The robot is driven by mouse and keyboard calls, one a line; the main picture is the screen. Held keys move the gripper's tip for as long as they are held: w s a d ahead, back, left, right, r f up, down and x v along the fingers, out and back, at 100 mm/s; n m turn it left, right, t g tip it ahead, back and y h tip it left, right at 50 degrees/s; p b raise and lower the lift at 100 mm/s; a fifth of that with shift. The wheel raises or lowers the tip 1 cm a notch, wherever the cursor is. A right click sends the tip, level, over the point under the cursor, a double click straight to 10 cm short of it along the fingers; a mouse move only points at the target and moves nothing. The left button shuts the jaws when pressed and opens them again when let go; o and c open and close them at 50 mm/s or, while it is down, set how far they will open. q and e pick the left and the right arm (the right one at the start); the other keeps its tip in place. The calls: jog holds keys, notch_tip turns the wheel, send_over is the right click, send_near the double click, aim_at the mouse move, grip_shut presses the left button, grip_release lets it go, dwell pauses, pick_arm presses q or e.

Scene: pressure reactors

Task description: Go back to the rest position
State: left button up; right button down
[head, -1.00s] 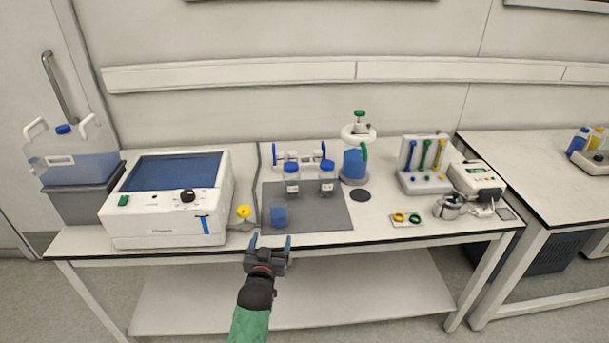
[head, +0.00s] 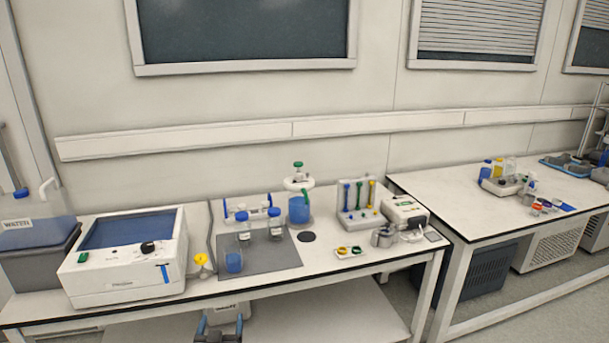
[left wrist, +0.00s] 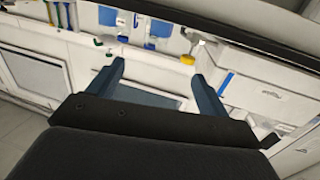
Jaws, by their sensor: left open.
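My left gripper (head: 217,325) shows at the bottom edge of the head view, below the front edge of the bench (head: 330,272). In the left wrist view its two blue fingers (left wrist: 155,82) are spread apart with nothing between them. The bench front and the things on it lie beyond the fingers there. My right gripper is not in view.
A white machine with a blue lid (head: 125,285) stands on the bench's left. A reactor vessel (head: 299,207) and tube rack (head: 357,215) stand behind. A second bench (head: 500,215) is at right.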

pick_arm(q)
jog(key=s+f+g, duration=0.3)
jog(key=f+g, duration=0.3)
jog(key=f, duration=0.1)
jog(key=s+d+f+m+g+h, duration=0.1)
jog(key=s+d+g, duration=0.1)
jog(key=s, duration=0.6)
jog(key=s+d+f+g+h, duration=0.1)
jog(key=s+d+f+g, duration=0.1)
jog(key=s, duration=0.6)
jog(key=s+d+f+m+g, duration=0.1)
jog(key=s+g, duration=0.3)
jog(key=s, duration=0.5)
jog(key=shift+d+f+m+h, duration=0.3)
jog(key=shift+d+f+h, duration=0.15)
jog(key=shift+d, duration=0.3)
jog(key=s+f, duration=0.1)
jog(key=s, duration=0.2)
jog(key=s+f+g, duration=0.1)
jog(key=s+f, duration=0.1)
jog(key=s, duration=0.1)
jog(key=s+f+g, duration=0.1)
jog(key=s, duration=0.3)
jog(key=shift+f, duration=0.2)
jog(key=shift+c, duration=0.4)
